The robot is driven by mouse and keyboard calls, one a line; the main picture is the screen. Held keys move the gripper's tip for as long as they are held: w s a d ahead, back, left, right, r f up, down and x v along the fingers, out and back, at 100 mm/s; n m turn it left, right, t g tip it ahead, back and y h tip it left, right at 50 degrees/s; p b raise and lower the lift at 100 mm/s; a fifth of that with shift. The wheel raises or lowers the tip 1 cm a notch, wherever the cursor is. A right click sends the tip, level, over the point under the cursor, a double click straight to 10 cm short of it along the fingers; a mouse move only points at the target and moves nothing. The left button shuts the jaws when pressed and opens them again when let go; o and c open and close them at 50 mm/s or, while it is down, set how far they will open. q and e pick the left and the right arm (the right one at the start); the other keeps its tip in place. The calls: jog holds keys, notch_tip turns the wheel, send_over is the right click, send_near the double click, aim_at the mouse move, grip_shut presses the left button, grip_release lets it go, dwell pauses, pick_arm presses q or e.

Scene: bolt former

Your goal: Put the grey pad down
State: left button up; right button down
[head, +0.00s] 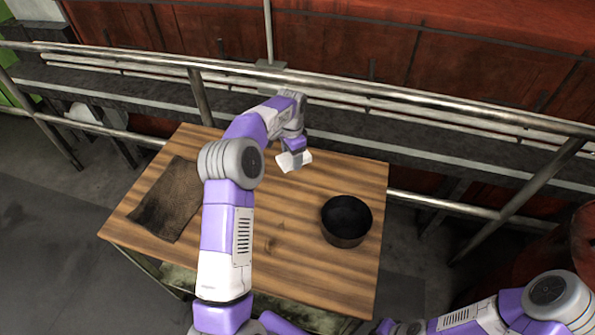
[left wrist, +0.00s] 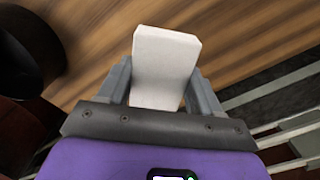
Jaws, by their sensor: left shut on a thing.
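The grey pad (left wrist: 165,62) is a pale, flat block and sits between the two fingers of my left gripper (left wrist: 160,85) in the left wrist view. In the head view the pad (head: 294,161) shows near the back middle of the wooden table (head: 290,260), under my left gripper (head: 293,152). The left gripper is shut on it. I cannot tell whether the pad touches the table top. My right arm shows at the lower right of the head view, but its gripper is out of view.
A dark round bowl (head: 346,222) stands on the table's right side; it also shows in the left wrist view (left wrist: 28,48). A dark brown cloth (head: 168,203) lies at the left. A metal railing (head: 400,92) runs behind the table. The table's front middle is clear.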

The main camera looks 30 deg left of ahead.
aim_at(292, 180)
pick_arm(q)
jog(key=f, duration=0.4)
jog(key=shift+s+b, duration=0.35)
jog(key=shift+b, duration=0.05)
jog(key=shift+w+f+b, duration=0.1)
jog(key=shift+f+b, duration=0.4)
jog(key=shift+f, duration=1.85)
jog(key=shift+f, duration=0.25)
jog(key=o, duration=1.2)
jog(key=shift+r, duration=0.1)
notch_tip(292, 180, up, 8)
jog(key=shift+f+p, duration=0.1)
jog(key=shift+p, duration=0.75)
